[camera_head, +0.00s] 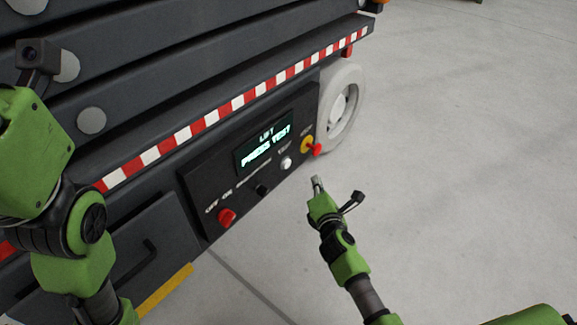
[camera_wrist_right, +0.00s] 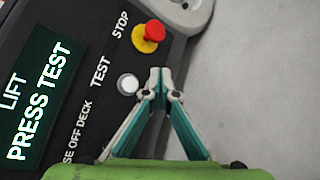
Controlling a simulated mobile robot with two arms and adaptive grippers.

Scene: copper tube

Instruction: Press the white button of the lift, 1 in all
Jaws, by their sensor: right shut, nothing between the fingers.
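The white button (camera_head: 286,162) sits on the dark control panel (camera_head: 199,187) of the lift, below the word TEST. It also shows in the right wrist view (camera_wrist_right: 128,84), round and uncovered. My right gripper (camera_head: 317,181) is shut and empty, a little right of and below the button in the head view. In the right wrist view its closed fingertips (camera_wrist_right: 160,75) are just right of the button, apart from it in the picture. Whether they touch the panel cannot be told. The lit display (camera_head: 264,145) reads LIFT, PRESS TEST. My left arm stands at the left; its fingers do not show.
A red stop knob on a yellow base (camera_head: 307,145) is right of the button. A black switch (camera_head: 262,190) and a red knob (camera_head: 227,217) are on its left. A pale wheel (camera_head: 340,108) stands beyond the panel. The floor (camera_head: 460,150) at the right is clear.

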